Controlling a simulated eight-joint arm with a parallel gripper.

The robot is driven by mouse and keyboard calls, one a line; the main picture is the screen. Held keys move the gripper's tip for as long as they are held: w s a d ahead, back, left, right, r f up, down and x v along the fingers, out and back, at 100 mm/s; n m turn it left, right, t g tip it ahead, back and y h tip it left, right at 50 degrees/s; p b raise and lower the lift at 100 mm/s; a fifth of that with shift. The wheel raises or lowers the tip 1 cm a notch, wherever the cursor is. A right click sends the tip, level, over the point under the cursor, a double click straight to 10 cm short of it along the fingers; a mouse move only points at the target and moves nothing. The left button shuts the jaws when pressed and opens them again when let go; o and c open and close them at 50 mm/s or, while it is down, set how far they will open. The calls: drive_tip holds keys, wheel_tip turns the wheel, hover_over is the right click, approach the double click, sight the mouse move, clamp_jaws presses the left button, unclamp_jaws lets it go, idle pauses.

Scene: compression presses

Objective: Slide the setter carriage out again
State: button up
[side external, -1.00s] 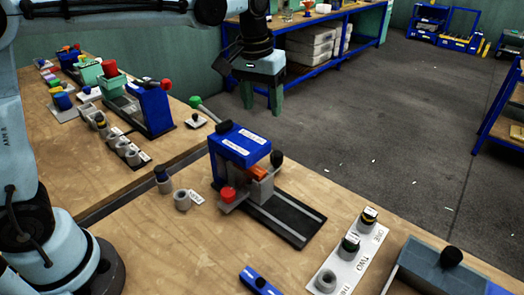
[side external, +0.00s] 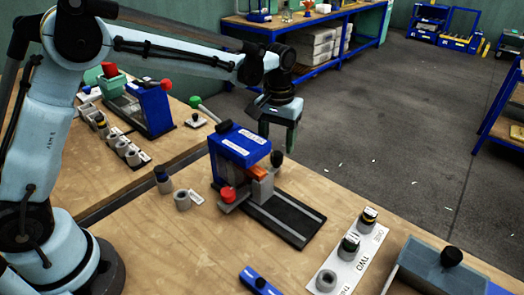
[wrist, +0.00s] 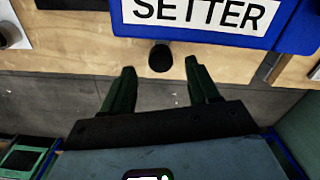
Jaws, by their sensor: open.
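The setter press (side external: 240,145) is blue, with a raised green-tipped lever (side external: 194,102); its SETTER label (wrist: 207,10) tops the wrist view. My gripper (side external: 278,138) is open and empty, pointing down behind that knob. In the wrist view the knob lies just beyond the fingertips, between their lines.
A white board (side external: 352,255) with several labelled cylinders and a grey bin (side external: 440,272) stand to the right. Grey rings and another blue press (side external: 150,108) are to the left. The track's open end is clear.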

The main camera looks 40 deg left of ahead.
sight(276, 155)
drive_tip(key=shift+f, duration=1.7)
clamp_jaws()
